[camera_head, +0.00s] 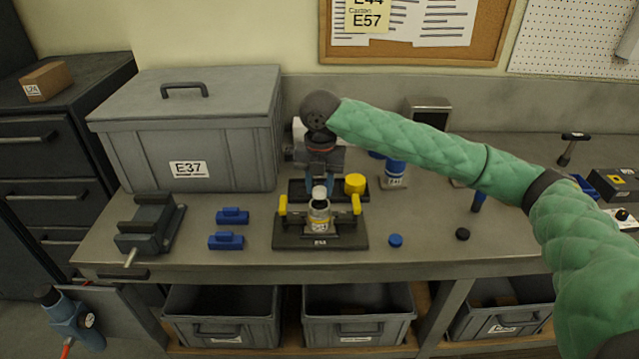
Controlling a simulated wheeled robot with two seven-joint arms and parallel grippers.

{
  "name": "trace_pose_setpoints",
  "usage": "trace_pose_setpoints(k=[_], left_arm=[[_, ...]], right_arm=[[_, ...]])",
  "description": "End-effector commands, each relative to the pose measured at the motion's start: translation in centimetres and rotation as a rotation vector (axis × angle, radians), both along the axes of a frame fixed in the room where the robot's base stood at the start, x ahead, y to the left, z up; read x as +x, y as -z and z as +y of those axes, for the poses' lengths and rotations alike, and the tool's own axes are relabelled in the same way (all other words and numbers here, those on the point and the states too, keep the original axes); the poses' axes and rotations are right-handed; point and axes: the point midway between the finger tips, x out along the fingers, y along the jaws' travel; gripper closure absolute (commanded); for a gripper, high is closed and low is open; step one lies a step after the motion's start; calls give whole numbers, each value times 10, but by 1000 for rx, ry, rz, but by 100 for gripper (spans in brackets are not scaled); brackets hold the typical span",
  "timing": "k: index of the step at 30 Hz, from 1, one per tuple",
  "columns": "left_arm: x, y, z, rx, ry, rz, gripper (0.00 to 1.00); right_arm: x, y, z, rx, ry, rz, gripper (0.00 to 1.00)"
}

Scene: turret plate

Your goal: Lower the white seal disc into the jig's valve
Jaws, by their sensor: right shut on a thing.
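The jig (345,240) is a dark plate with two yellow clamps, standing near the front edge of the bench. The valve (319,222) stands upright in the jig between the clamps, a small cylinder with a pale label and a dark top. My right gripper (319,194) points down over the valve. It is shut on a small white piece, apparently the white seal disc (319,191), directly above the valve's top. From this angle I cannot tell whether the disc touches the valve. My left gripper is not in view.
Behind the jig is a dark base with a yellow cap (355,183). A large grey box (190,130) and a vise (150,222) stand left, with two blue blocks (228,240) nearer. A blue cap (395,240) and black cap (462,234) lie right of the jig.

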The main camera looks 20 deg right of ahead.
Motion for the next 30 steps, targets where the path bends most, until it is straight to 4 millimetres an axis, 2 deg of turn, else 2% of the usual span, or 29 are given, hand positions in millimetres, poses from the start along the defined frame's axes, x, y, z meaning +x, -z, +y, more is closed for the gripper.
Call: trace_pose_setpoints(k=[17, 30], left_arm=[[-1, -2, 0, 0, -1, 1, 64], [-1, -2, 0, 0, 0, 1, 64]], right_arm=[[0, 0, 0, 0, 0, 0, 88], [1, 10, 0, 0, 0, 0, 88]])
